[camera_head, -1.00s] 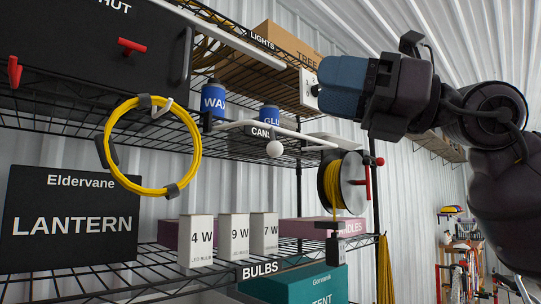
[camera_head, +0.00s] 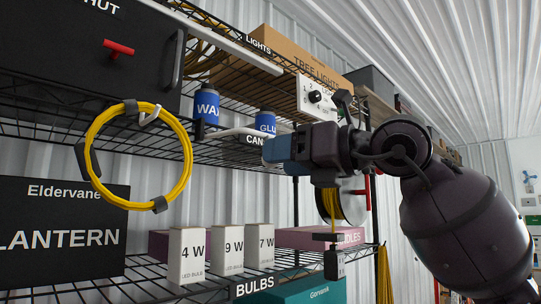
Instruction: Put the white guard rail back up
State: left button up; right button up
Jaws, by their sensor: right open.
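A white guard rail (camera_head: 236,131) runs along the front of the middle wire shelf, below two blue cans. Its right part is hidden behind my right gripper. My right gripper (camera_head: 271,151) comes in from the right, its blue-grey end pointing left at the rail, just right of the CANS label. It is open, but its fingertips are hard to make out and I cannot tell whether it touches the rail. My left gripper is not in view.
Blue cans (camera_head: 207,106) stand behind the rail. A yellow cable coil (camera_head: 91,131) hangs at the left and a cord reel (camera_head: 347,203) hangs below my gripper. Bulb boxes (camera_head: 187,257) line the lower shelf. A white bar (camera_head: 232,45) edges the upper shelf.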

jog(key=shift+x, duration=1.6)
grip_shut()
